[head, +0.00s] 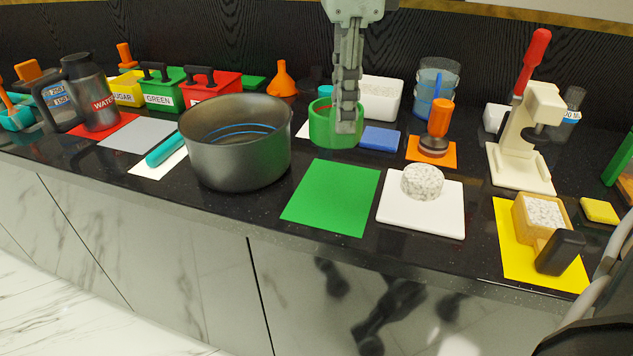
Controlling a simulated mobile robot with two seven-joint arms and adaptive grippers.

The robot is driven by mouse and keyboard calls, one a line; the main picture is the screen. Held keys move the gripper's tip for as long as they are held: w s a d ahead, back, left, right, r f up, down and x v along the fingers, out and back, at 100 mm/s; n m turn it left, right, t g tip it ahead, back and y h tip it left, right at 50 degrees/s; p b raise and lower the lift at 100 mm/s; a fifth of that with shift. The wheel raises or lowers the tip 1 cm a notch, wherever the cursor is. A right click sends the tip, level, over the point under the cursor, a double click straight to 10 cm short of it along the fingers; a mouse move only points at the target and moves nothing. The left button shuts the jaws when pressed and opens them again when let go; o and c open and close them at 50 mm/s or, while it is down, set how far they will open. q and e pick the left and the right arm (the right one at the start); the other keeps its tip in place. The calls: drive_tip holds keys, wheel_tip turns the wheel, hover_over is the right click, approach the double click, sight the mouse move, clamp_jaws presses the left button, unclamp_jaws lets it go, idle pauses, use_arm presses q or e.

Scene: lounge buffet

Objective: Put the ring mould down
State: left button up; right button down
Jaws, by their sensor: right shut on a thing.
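The green ring mould (322,128) is a short, open-topped round ring in the middle of the head view, behind the green square mat (333,197). My right gripper (347,122) comes down from above and is shut on the ring mould's wall at its right side. The mould looks upright. I cannot tell whether its bottom touches the counter or hangs just above it. The fingers hide part of its right side. My left gripper is not in view.
A large dark pot (235,150) stands left of the green mat. A white mat (445,212) with a speckled white round block (422,180) lies to the right. A blue block (380,138) and white tub (381,98) are close behind. The green mat is bare.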

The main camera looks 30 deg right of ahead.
wheel_tip(320, 180, down, 9)
drive_tip(key=shift+f, duration=0.25)
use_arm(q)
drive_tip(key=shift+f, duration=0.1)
use_arm(e)
drive_tip(key=shift+f, duration=0.1)
drive_tip(key=c, duration=1.4)
unclamp_jaws()
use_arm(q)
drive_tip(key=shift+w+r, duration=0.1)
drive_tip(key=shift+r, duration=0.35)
